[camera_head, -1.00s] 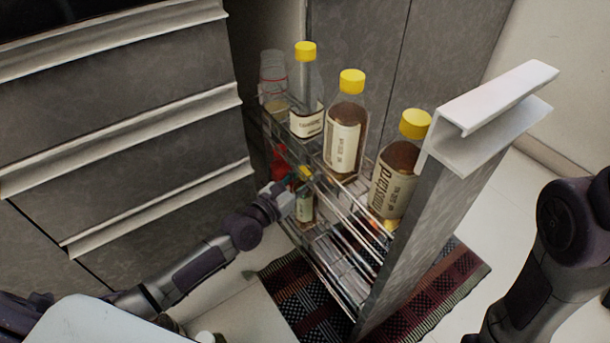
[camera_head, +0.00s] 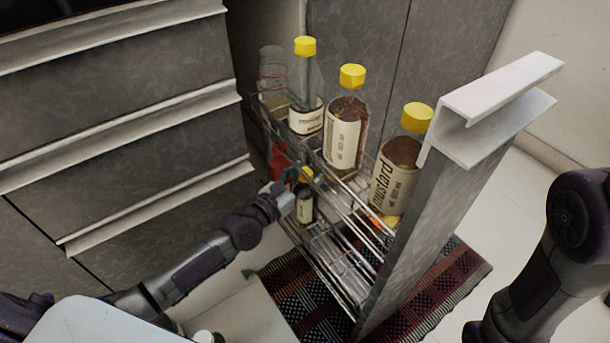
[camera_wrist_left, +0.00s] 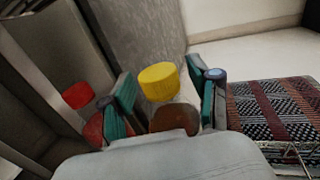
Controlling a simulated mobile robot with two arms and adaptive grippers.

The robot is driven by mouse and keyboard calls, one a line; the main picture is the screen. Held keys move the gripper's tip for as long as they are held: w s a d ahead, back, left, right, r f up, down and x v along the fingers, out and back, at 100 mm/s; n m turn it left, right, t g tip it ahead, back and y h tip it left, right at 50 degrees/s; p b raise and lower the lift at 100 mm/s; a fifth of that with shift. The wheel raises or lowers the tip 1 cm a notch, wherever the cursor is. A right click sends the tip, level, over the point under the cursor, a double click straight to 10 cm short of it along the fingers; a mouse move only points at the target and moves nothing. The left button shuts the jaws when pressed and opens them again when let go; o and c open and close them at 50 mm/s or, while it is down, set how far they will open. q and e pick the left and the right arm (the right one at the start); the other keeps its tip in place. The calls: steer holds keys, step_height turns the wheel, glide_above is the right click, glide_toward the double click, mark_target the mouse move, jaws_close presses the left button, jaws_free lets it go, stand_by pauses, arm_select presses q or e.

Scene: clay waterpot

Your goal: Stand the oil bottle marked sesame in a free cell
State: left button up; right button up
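A small dark bottle with a yellow cap (camera_head: 306,205) stands low in the pull-out rack; its label is too small to read. My left gripper (camera_head: 287,196) reaches into the lower level at this bottle. In the left wrist view, the yellow cap (camera_wrist_left: 160,82) and brown shoulder lie between my teal-padded fingers (camera_wrist_left: 165,103); I cannot tell whether both pads touch the bottle. Three taller yellow-capped bottles stand on the upper level: one marked mustard (camera_head: 397,176), a middle one (camera_head: 345,132) and a rear one (camera_head: 305,112). I cannot read sesame on any. My right gripper is out of view.
The wire rack (camera_head: 335,262) stands pulled out behind a grey front panel with a white handle (camera_head: 500,105). A clear jar (camera_head: 272,72) is at the rear, and a red item (camera_head: 279,165) is below it. Drawers are on the left. A patterned mat (camera_head: 440,290) lies beneath.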

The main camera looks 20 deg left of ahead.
arm_select(q)
steer(key=shift+s+f, duration=0.1)
steer(key=shift+f, duration=0.1)
steer(key=shift+s, duration=0.15)
steer(key=v, duration=1.1)
steer(key=shift+s+a+r, duration=0.15)
steer(key=shift+s+a, duration=0.05)
steer(key=shift+s, duration=0.05)
